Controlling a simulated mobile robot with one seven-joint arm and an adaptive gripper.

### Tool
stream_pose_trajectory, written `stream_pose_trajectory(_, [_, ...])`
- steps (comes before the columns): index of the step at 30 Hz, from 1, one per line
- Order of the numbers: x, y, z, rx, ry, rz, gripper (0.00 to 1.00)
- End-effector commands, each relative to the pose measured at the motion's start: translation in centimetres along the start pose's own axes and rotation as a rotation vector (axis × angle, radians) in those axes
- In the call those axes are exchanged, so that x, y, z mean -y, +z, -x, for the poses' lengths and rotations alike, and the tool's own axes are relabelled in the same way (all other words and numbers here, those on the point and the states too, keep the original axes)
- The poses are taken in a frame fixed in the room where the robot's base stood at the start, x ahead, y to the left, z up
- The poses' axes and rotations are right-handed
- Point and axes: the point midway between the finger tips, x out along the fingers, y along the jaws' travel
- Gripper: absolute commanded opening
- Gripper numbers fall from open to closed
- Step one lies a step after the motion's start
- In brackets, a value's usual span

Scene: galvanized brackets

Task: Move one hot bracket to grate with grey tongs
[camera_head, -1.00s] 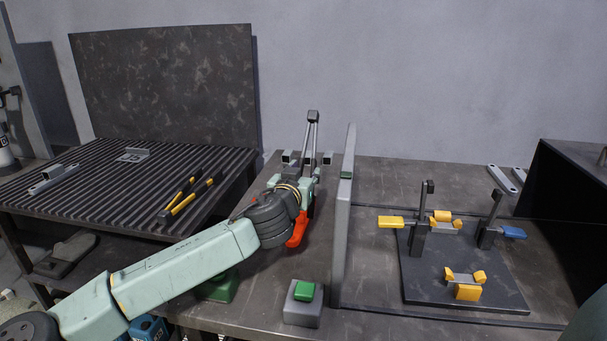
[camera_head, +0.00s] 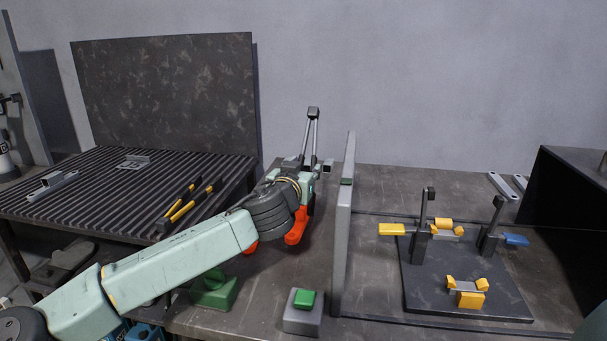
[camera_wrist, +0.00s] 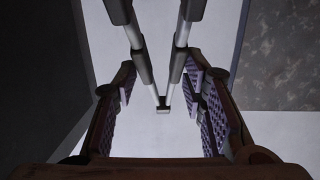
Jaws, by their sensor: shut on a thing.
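My gripper (camera_head: 305,172) is shut on the grey tongs (camera_head: 312,130), which stand nearly upright above it in the head view. In the wrist view the grey tongs (camera_wrist: 148,77) show dark grips and pale metal arms between my fingers (camera_wrist: 163,120), joined at a small dark end. One bracket (camera_head: 134,161) lies at the back of the ribbed grate (camera_head: 90,205), and another (camera_head: 53,184) lies at its left. Small grey pieces sit in the yellow clamps of the fixture (camera_head: 412,280), one at the back (camera_head: 447,234) and one at the front (camera_head: 466,286). I cannot tell which bracket is hot.
Black-and-yellow tongs (camera_head: 188,205) lie at the grate's right edge. A tall grey divider (camera_head: 343,230) stands just right of my gripper. A green button box (camera_head: 304,318) is at the front. Grey strips (camera_head: 500,187) lie at the back right, beside a dark box (camera_head: 570,200).

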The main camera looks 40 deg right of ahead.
Motion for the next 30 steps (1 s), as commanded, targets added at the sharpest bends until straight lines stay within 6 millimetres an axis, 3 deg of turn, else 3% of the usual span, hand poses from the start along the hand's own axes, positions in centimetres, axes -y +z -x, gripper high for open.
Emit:
stream_pose_trajectory(5, [0.0, -0.6, 0.1, -0.004, 0.000, -0.001, 0.00])
stream_pose_trajectory(30, [0.1, -8.2, 0.9, -0.004, 0.000, -0.002, 0.00])
